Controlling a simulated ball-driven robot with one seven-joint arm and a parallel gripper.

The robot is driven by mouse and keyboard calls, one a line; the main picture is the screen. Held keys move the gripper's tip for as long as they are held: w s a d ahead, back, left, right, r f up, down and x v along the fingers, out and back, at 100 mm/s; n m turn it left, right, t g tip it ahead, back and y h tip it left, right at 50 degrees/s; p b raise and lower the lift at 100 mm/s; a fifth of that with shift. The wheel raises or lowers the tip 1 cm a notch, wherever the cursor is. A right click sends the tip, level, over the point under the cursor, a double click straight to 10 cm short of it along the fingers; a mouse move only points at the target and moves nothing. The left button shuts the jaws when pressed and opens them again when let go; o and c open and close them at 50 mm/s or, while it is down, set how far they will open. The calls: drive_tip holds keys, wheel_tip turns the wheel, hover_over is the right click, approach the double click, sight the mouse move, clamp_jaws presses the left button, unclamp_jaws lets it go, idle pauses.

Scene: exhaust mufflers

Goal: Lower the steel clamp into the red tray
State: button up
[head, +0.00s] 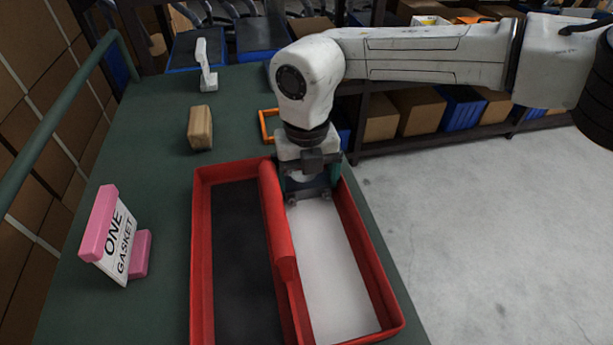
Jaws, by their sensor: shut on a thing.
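The red tray (201,270) lies on the green table and has two compartments, the left with a dark floor and the right with a pale floor. My gripper (309,188) points down at the far end of the right compartment. Its jaws are shut on the steel clamp (309,194), a small grey piece showing low between the teal fingers. The gripper hides much of the clamp. I cannot tell whether the clamp touches the compartment floor.
A pink-framed sign reading "ONE GASKET" (119,240) stands left of the tray. A tan block (200,128), a white upright piece (206,66) and an orange frame (265,125) sit farther back on the green table (150,185). Shelves with boxes (418,108) stand behind.

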drive_tip(key=o, duration=0.9)
drive_tip(key=shift+c, duration=0.2)
drive_tip(key=shift+r, duration=0.15)
